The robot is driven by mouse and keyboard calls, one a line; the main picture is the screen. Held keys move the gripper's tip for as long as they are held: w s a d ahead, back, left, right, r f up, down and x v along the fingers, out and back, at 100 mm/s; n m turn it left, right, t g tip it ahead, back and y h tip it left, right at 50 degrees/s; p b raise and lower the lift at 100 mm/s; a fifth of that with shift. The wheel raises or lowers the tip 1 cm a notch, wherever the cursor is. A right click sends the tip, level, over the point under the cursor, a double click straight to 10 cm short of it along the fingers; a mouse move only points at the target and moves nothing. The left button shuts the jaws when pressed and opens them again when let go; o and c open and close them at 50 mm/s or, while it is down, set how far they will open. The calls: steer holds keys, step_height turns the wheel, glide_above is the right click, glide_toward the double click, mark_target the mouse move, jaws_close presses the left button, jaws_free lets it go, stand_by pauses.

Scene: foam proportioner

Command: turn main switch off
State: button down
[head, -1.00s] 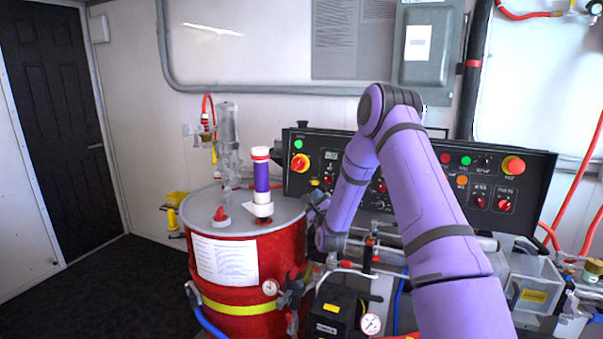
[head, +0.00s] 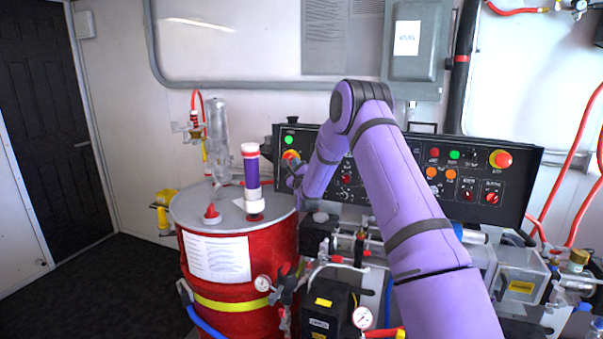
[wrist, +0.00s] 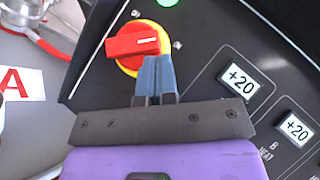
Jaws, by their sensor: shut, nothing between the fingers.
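The main switch (wrist: 136,42) is a red rotary knob on a yellow round plate, at the left end of the black control panel (wrist: 225,50) in the wrist view. In the head view the switch (head: 290,155) shows partly, close beside my gripper (head: 293,175). In the wrist view my gripper (wrist: 153,68) is shut and empty. Its blue-grey fingertips lie right at the knob's lower right edge. I cannot tell whether they touch it. The knob's handle lies roughly sideways, tilted slightly up to the right.
A red drum (head: 255,240) with a purple and white cylinder (head: 251,180) on top stands left of the panel. A red emergency button (head: 502,159) is at the panel's right end. Hoses and gauges crowd the area below the panel.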

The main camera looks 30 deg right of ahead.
mark_target(285, 154)
steer(key=shift+w+a+r, duration=0.1)
steer(key=shift+r+n+y, duration=0.35)
steer(key=shift+n+y, duration=0.45)
steer(key=shift+n, duration=0.1)
steer(key=n+y, duration=0.1)
steer(key=r+n+g+y, duration=0.1)
steer(key=n, duration=0.1)
steer(key=shift+w+d+r+n+g, duration=0.1)
steer(key=shift+d+r+n+g, duration=0.1)
steer(key=shift+n+g, duration=0.1)
steer(key=n, duration=0.1)
steer(key=n+g+y, duration=0.1)
steer(key=r+n+g+y, duration=0.1)
steer(key=shift+w+a, duration=0.1)
steer(key=shift+w, duration=0.15)
steer(key=n+g, duration=0.1)
steer(key=r+n+g, duration=0.1)
steer(key=w+n+g, duration=0.1)
steer(key=shift+a+r+n+y, duration=0.15)
steer(key=shift+a+n+y, duration=0.15)
steer(key=g, duration=0.1)
steer(key=w+n+g, duration=0.1)
steer(key=a+n+g, duration=0.1)
steer(key=shift+w+r, duration=0.15)
steer(key=shift+r, duration=0.1)
steer(key=shift+w+n+g+h, duration=0.2)
steer(key=shift+n+g+h, duration=0.3)
steer(key=shift+n, duration=0.1)
steer(key=shift+r, duration=0.2)
